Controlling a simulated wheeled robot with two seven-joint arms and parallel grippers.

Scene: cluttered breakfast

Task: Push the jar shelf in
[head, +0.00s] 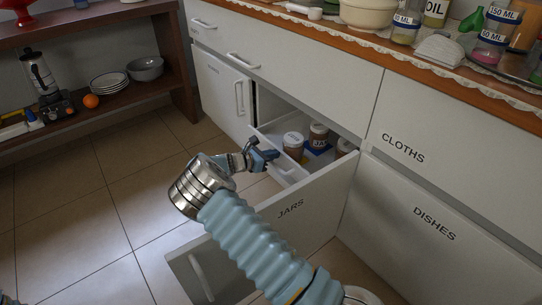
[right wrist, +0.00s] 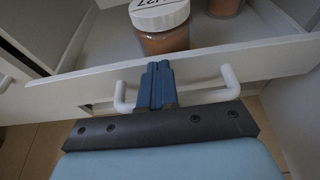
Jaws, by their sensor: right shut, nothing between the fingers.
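The jar shelf (head: 287,169) is pulled part-way out of the cabinet opening. It has a low white front with a white handle (right wrist: 231,82), seen in the right wrist view. Several brown jars with white lids stand on it; one jar (head: 293,146) is near the front and also shows in the right wrist view (right wrist: 160,25). My right gripper (head: 272,155) is at the shelf's front. In the right wrist view its blue fingers (right wrist: 157,68) are shut and empty, between the handle's ends; whether they touch the front is unclear. My left gripper is out of view.
A white panel marked JARS (head: 320,197) stands out from the cabinet, beside my right arm. Closed fronts marked CLOTHS (head: 385,125) and DISHES (head: 400,225) are to the right. The cluttered counter (head: 350,43) runs above. Tiled floor (head: 120,165) lies clear at left.

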